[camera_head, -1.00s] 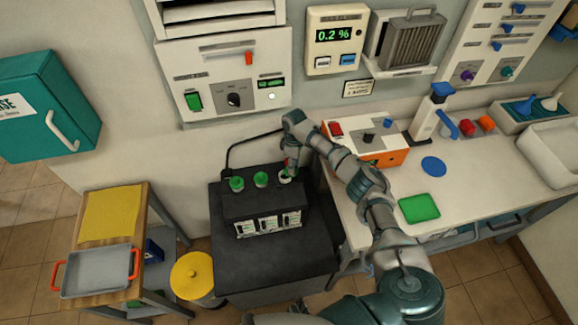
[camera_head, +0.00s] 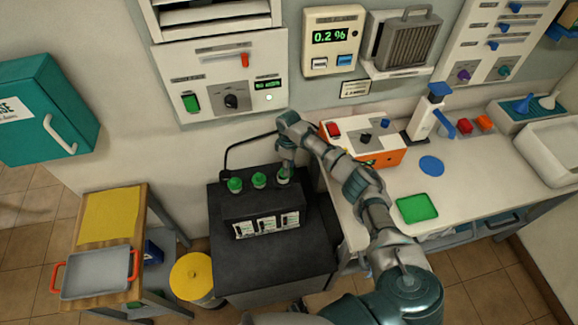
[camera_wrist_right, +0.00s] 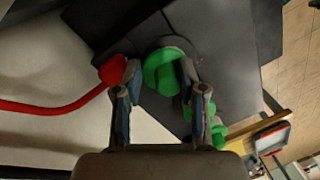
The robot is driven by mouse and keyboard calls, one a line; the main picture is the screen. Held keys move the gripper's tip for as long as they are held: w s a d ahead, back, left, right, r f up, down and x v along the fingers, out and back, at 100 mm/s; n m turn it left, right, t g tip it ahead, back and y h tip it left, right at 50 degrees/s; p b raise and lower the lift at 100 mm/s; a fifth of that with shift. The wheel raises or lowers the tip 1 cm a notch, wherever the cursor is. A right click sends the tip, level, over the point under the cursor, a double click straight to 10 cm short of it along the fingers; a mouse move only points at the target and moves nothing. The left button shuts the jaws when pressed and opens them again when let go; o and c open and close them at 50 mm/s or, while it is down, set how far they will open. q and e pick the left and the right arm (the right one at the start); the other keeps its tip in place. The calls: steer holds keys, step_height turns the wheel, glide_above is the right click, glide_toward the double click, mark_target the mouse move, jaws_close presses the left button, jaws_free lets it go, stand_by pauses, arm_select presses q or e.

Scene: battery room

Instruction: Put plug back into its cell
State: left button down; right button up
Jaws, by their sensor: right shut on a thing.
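The black battery (camera_head: 250,205) stands on a dark cabinet, with two green plugs, (camera_head: 235,184) and (camera_head: 259,180), seated in its top. My right gripper (camera_head: 285,171) is at the right-hand cell, shut on a third green plug (camera_head: 282,179). In the right wrist view the right gripper's fingers (camera_wrist_right: 158,75) are on either side of this round green plug (camera_wrist_right: 160,70). The plug is at the cell's opening; I cannot tell how deep it sits. The finger partly covers it. My left gripper is not in view.
A red clamp with a red cable (camera_wrist_right: 60,107) lies close beside the fingers. An orange-and-white device (camera_head: 370,150) stands on the bench to the right. A wooden cart with a grey tray (camera_head: 97,271) and a yellow-lidded bin (camera_head: 191,277) are to the left.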

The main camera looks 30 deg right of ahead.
steer(key=shift+a, duration=0.25)
steer(key=shift+a+r, duration=0.1)
steer(key=shift+a, duration=0.2)
steer(key=shift+a+r+p, duration=0.2)
steer(key=shift+a+p, duration=0.2)
steer(key=shift+a, duration=0.3)
steer(key=shift+d+f, duration=0.1)
steer(key=shift+d, duration=0.25)
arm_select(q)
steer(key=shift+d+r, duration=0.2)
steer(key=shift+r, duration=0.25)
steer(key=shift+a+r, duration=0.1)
arm_select(e)
steer(key=shift+a, duration=0.2)
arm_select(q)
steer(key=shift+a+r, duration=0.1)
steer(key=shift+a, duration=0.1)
